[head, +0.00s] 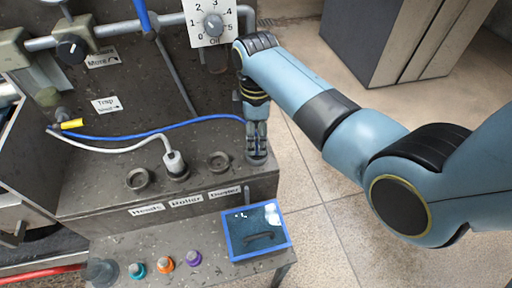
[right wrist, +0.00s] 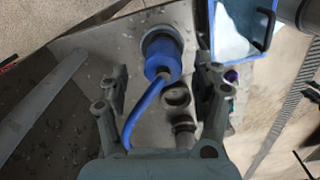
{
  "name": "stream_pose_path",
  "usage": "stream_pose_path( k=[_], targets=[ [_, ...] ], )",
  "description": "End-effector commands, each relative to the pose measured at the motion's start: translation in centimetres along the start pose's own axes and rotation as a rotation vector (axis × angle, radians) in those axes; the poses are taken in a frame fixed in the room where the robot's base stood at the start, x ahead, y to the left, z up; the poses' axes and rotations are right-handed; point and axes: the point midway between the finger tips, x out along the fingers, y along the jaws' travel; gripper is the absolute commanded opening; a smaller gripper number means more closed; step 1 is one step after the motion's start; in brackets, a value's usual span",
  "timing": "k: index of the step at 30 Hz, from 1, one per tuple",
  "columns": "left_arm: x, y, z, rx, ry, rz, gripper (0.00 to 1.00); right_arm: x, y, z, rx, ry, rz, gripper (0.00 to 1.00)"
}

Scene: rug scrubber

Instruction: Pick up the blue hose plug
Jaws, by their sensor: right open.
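The blue hose plug (right wrist: 160,64) shows in the right wrist view, seated in a dark round socket (right wrist: 157,38). A blue hose (right wrist: 140,108) bends away from its back end. My right gripper (right wrist: 164,78) is open, with one finger on each side of the plug and visible gaps between. In the head view the right gripper (head: 257,140) points down over the rightmost socket of the panel and hides the plug. The blue hose (head: 190,124) runs left from there. My left gripper is not in view.
A white hose plug (head: 177,163) stands in a socket left of my right gripper, with empty sockets (head: 219,161) and (head: 138,179) beside it. A blue-rimmed tray (head: 287,232) and several coloured knobs (head: 165,264) are on the lower ledge. A dial panel (head: 212,24) stands behind.

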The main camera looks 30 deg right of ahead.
Motion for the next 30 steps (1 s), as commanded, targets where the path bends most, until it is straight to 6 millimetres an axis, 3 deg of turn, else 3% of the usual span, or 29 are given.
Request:
stream_pose_path(
  k=[7,16,30],
  targets=[
    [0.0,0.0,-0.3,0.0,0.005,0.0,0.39,3.7,-0.3,0.3,0.001,-0.002,-0.003,0.66],
    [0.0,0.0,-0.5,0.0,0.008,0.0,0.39,4.1,-0.3,0.2,0.001,-0.001,-0.001,0.64],
    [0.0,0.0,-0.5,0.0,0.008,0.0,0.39,4.1,-0.3,0.2,0.001,0.0,-0.001,0.03]
  ],
)
